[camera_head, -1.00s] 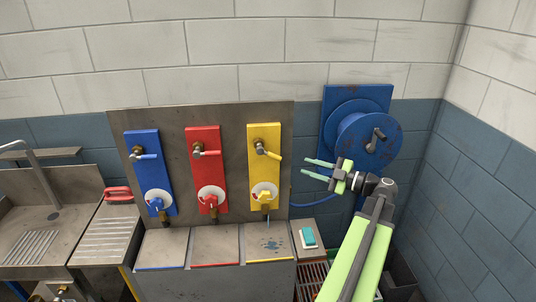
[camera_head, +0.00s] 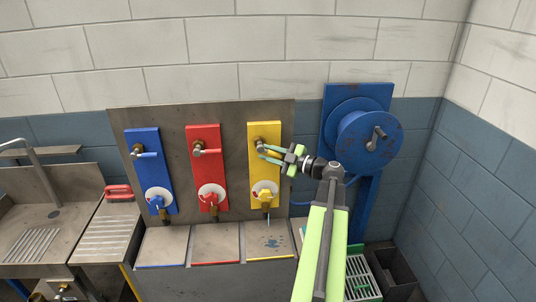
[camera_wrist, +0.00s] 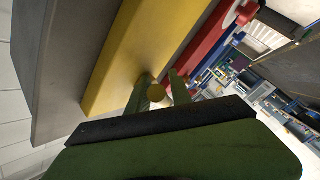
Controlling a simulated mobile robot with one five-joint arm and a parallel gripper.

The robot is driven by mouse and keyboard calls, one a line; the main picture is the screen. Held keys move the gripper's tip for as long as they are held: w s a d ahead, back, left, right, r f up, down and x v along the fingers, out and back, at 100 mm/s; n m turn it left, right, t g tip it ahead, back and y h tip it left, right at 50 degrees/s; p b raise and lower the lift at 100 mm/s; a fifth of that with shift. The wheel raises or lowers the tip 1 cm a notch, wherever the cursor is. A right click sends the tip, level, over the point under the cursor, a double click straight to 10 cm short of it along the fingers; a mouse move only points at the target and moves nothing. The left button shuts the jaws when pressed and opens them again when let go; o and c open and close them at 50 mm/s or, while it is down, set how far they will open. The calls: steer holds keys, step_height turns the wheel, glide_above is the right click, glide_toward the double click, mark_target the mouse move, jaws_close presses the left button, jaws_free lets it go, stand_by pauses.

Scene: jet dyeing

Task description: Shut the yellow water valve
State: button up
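The yellow panel (camera_head: 264,176) is the rightmost of three coloured panels on the metal backboard. The yellow water valve (camera_head: 259,142) sits at its upper part, with a brass body; its lever is largely covered by my gripper. In the wrist view, the round yellow lever end (camera_wrist: 156,92) shows between the two fingers, nearer the left one; contact cannot be told.
The red panel (camera_head: 206,172) and blue panel (camera_head: 147,172), with similar valves, stand to the left. A blue hose reel (camera_head: 368,140) is on the wall at right. A wet-topped lid (camera_head: 257,248) lies below the yellow panel. A sink is at far left.

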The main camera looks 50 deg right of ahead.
jaws_close()
stand_by(1.4)
